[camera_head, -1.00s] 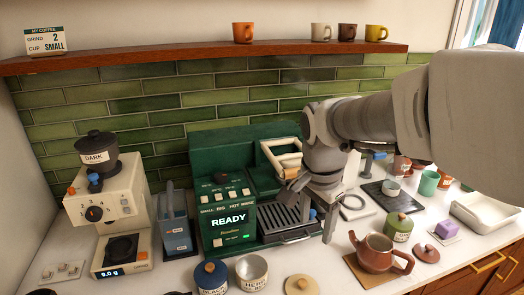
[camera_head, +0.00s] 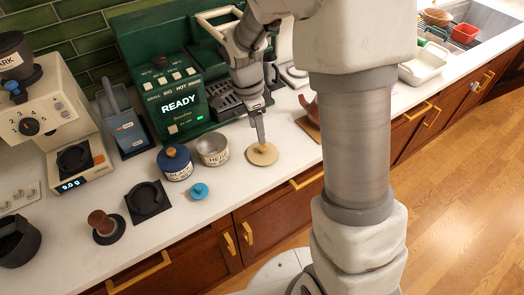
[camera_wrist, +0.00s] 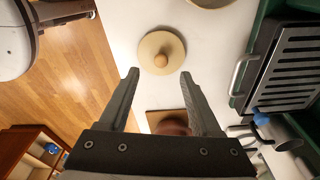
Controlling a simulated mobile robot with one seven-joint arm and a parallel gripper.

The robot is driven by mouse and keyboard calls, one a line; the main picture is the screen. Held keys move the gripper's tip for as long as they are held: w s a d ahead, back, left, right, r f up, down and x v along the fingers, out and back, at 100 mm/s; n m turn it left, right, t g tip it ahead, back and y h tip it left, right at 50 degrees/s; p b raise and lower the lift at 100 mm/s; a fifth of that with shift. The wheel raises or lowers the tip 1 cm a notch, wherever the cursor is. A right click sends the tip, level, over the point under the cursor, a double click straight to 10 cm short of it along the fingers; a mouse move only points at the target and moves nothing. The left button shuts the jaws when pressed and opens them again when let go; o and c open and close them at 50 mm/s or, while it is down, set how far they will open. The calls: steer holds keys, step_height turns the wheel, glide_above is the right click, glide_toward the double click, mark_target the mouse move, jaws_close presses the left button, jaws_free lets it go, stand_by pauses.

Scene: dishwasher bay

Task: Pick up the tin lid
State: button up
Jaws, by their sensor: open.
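A round cream lid (camera_head: 262,155) with a small tan knob lies flat on the white counter, to the right of an open labelled tin (camera_head: 213,149). My gripper (camera_head: 262,138) points down above this lid. In the wrist view, the lid (camera_wrist: 150,45) shows just beyond my open fingertips (camera_wrist: 160,75), its knob (camera_wrist: 160,60) nearly in line with the gap between them. Nothing is between the fingers. The exact height above the knob is hard to tell.
The green coffee machine (camera_head: 150,60) stands behind. A brown teapot (camera_head: 309,112) is close on the right, partly hidden by my arm.

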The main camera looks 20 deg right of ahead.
mark_target(263, 147)
steer(key=shift+w+d+f, duration=0.1)
steer(key=shift+d+f, duration=0.15)
steer(key=shift+f, duration=1)
steer(key=shift+w+d+f, duration=0.1)
steer(key=shift+d+f, duration=0.15)
steer(key=shift+f, duration=0.95)
steer(key=shift+d+f, duration=0.25)
steer(key=shift+f, duration=1)
jaws_close()
